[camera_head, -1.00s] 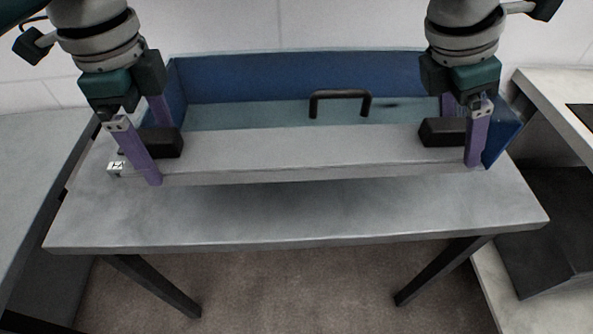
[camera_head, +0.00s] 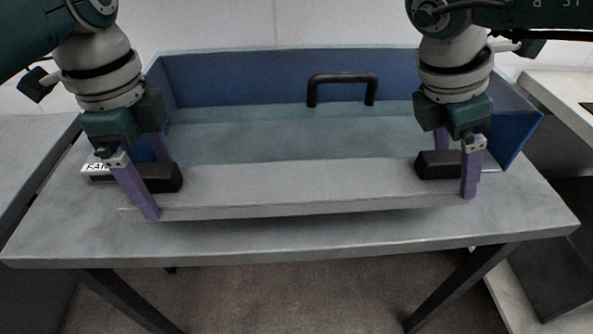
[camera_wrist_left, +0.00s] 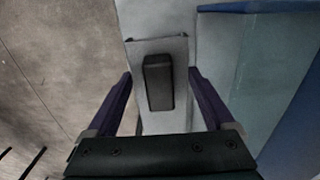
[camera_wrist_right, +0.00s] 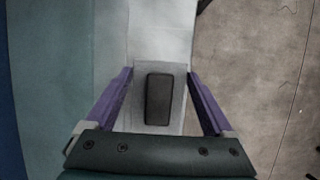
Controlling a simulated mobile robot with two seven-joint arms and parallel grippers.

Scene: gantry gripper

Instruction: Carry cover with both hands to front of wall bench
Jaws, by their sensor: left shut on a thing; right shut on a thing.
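The cover (camera_head: 290,186) is a long grey panel with a black block on top near each end. It spans crosswise in the head view, above the front part of the grey wall bench (camera_head: 300,245), with a dark shadow beneath it. My left gripper (camera_head: 149,178) is shut on its left end, purple fingers on either side of the black block; the left wrist view shows this end (camera_wrist_left: 178,120). My right gripper (camera_head: 456,166) is shut on the right end the same way, also seen in the right wrist view (camera_wrist_right: 158,70).
A blue open-fronted box (camera_head: 230,78) with a black handle (camera_head: 342,77) stands on the bench behind the cover. Other counters stand left (camera_head: 30,150) and right (camera_head: 562,90).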

